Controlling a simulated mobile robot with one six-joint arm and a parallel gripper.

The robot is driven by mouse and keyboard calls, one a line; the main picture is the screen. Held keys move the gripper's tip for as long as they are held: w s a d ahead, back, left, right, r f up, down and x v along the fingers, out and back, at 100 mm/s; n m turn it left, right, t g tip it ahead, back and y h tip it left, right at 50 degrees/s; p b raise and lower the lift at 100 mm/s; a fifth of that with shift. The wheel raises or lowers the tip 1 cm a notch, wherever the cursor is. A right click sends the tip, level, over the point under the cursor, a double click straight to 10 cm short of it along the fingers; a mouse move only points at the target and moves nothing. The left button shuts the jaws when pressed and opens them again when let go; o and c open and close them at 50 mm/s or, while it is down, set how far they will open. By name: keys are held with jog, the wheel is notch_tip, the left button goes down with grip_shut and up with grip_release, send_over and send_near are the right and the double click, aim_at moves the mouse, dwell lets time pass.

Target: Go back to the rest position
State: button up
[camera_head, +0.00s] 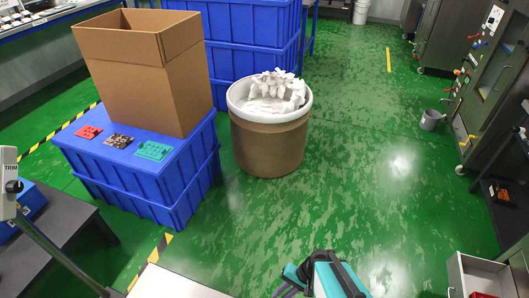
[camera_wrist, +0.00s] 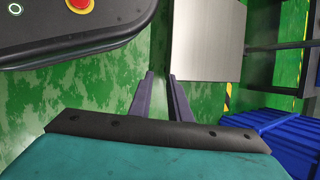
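My gripper (camera_wrist: 161,77) shows in the wrist view as two dark grey-purple fingers with a gap between them. Green floor shows through the gap, and nothing is held. In the head view, my teal arm end (camera_head: 325,276) is at the bottom edge, over the floor in front of the drum. The brown drum (camera_head: 268,150) stands upright, with a white liner and a heap of white material (camera_head: 270,90) in it. My gripper is well apart from the drum.
A large open cardboard box (camera_head: 155,90) and several small coloured pieces (camera_head: 155,151) sit on blue crates (camera_head: 150,195) at left. A grey bucket (camera_head: 430,120) stands near the right-hand cabinets (camera_head: 490,100). Green floor between is clear. An open drawer (camera_head: 485,277) is at lower right.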

jog(key=s+d+n+g+h, duration=0.3)
jog(key=s+d+h, duration=0.3)
jog(key=d, duration=0.4)
jog(key=shift+s+d+f+n, duration=0.2)
jog(key=shift+s+d+n, duration=0.15)
jog(key=shift+s+n, duration=0.25)
jog(key=shift+s, duration=0.1)
